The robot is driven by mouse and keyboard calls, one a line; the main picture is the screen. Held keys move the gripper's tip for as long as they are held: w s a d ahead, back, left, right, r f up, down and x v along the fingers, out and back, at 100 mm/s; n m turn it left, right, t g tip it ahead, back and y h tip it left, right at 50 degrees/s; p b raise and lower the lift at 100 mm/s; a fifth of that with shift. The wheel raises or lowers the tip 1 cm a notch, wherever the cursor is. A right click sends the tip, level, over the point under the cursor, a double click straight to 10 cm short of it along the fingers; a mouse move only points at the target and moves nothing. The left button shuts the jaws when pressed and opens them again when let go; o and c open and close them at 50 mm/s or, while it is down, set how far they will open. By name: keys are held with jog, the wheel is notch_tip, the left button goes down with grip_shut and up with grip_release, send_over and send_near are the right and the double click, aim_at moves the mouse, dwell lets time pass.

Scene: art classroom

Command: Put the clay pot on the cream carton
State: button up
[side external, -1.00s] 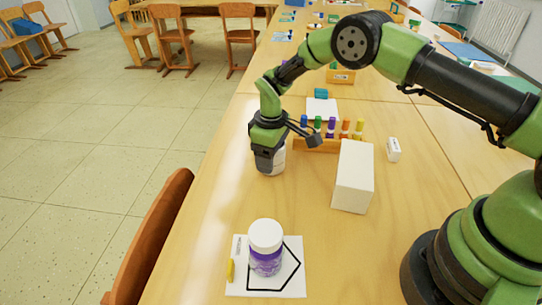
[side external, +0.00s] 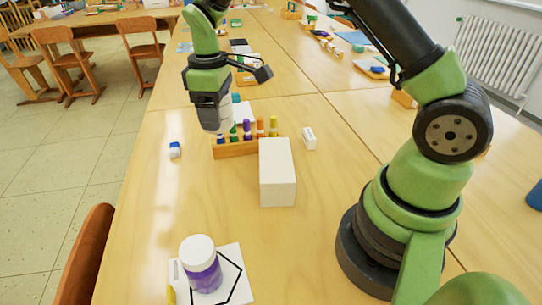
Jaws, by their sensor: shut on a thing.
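The cream carton (side external: 277,173) is a plain off-white box standing on the table, nearer the camera and to the right of the held pot. Its top is bare, and the pot is clear of it.
A wooden rack (side external: 235,149) with several coloured markers stands behind the carton. A small white block (side external: 309,138) lies to its right, a blue-and-white item (side external: 175,150) to its left. A white-lidded purple jar (side external: 200,264) stands on a marked sheet (side external: 235,288) in front.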

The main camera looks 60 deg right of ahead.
jog(key=s+d+r, duration=0.3)
jog(key=s+d, duration=0.2)
jog(key=s, duration=0.5)
send_over(276, 158)
jog(key=shift+m, duration=0.4)
notch_tip(276, 158, down, 5)
jog(key=shift+f, duration=2.3)
jog(key=shift+f, duration=0.15)
jog(key=o, duration=1)
